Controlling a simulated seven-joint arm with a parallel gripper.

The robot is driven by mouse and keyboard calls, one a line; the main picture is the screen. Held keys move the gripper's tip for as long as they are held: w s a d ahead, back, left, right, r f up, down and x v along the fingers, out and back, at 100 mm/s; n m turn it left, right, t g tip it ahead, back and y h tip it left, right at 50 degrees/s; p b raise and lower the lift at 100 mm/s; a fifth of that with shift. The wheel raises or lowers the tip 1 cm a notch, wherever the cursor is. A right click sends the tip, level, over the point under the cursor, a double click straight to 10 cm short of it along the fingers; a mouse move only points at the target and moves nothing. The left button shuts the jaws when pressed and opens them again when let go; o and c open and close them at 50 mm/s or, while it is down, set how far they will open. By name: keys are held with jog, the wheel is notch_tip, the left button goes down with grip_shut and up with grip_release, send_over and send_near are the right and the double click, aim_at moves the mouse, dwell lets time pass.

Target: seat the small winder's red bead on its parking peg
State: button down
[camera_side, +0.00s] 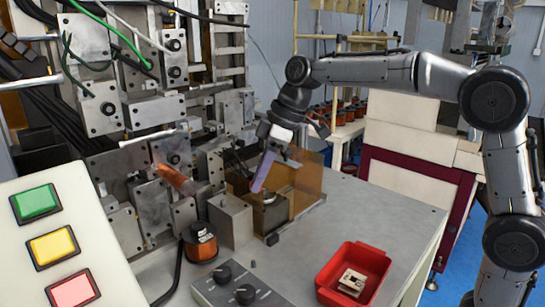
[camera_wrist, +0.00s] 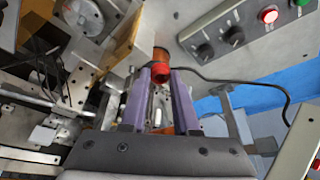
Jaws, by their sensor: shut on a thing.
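My gripper (camera_side: 257,188) has purple fingers and hangs tilted over the machine table in the side view. In the wrist view its fingertips (camera_wrist: 161,76) are closed on a small red bead (camera_wrist: 160,72). The bead cannot be made out in the side view. A low round metal fixture (camera_side: 269,198) sits near and below the fingers, beside an amber guard (camera_side: 305,186); the guard also shows in the wrist view (camera_wrist: 122,42). I cannot tell for certain which part is the small winder, and I cannot pick out the parking peg.
A copper-coloured coil unit with a black cable (camera_side: 200,243) stands left of a grey block (camera_side: 231,220). A knob box (camera_side: 238,290) and a red tray (camera_side: 353,273) lie at the front.

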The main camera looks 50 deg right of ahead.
send_over(254, 260)
jog(key=f, duration=1.2)
jog(key=shift+s+d, duration=0.15)
jog(key=shift+s, duration=0.1)
jog(key=shift+f, duration=2.15)
jog(key=shift+f, duration=0.45)
jog(key=shift+f, duration=0.35)
jog(key=shift+f, duration=0.25)
jog(key=c, duration=0.6)
grip_release()
jog(key=v, duration=1.4)
jog(key=shift+d+f, duration=0.1)
